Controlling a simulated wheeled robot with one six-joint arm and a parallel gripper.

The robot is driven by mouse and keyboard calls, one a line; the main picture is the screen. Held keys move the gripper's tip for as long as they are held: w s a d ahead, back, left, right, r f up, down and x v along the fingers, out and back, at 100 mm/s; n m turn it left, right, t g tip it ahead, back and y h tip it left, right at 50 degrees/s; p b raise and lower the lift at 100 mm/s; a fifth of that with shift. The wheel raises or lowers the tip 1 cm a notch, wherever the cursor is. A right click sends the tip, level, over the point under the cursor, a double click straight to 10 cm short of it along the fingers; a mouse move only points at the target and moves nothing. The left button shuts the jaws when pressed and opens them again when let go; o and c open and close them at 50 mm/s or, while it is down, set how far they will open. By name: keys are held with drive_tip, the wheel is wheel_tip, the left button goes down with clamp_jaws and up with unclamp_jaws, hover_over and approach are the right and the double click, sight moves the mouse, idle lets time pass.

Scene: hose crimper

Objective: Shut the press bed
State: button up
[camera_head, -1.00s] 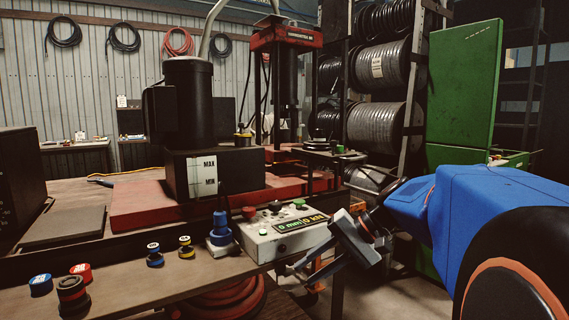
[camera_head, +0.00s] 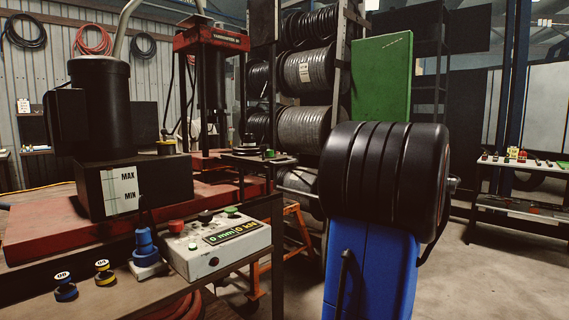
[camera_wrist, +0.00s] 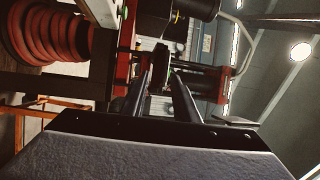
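The hose press is a red frame (camera_head: 211,40) with a dark cylinder, left of centre in the head view. A dark flat plate (camera_head: 258,160), which looks like the press bed, sticks out to the right of the frame with small dies on it. My gripper is hidden behind my arm in the head view. In the wrist view my gripper (camera_wrist: 164,76) shows two dark fingers spread apart, pointing toward the red press parts (camera_wrist: 213,85). Dark parts show beyond the fingers; I see no contact and nothing clearly held.
A control box (camera_head: 217,246) with buttons and a display sits at the bench's front edge. A blue-handled control (camera_head: 145,248) and two ringed dies (camera_head: 104,272) are left of it. Hose reels (camera_head: 308,70) and a green panel (camera_head: 381,78) stand behind. Floor at right is open before a table (camera_head: 525,207).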

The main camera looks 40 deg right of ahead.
sight(288, 162)
drive_tip(key=shift+t, duration=0.3)
drive_tip(key=x, duration=0.5)
drive_tip(key=d+x, duration=0.1)
drive_tip(key=x, duration=0.4)
drive_tip(key=r+x, duration=0.1)
drive_tip(key=x, duration=0.4)
drive_tip(key=shift+w+d+r, duration=0.1)
drive_tip(key=shift+w+r, duration=0.05)
drive_tip(key=shift+w, duration=0.3)
clamp_jaws()
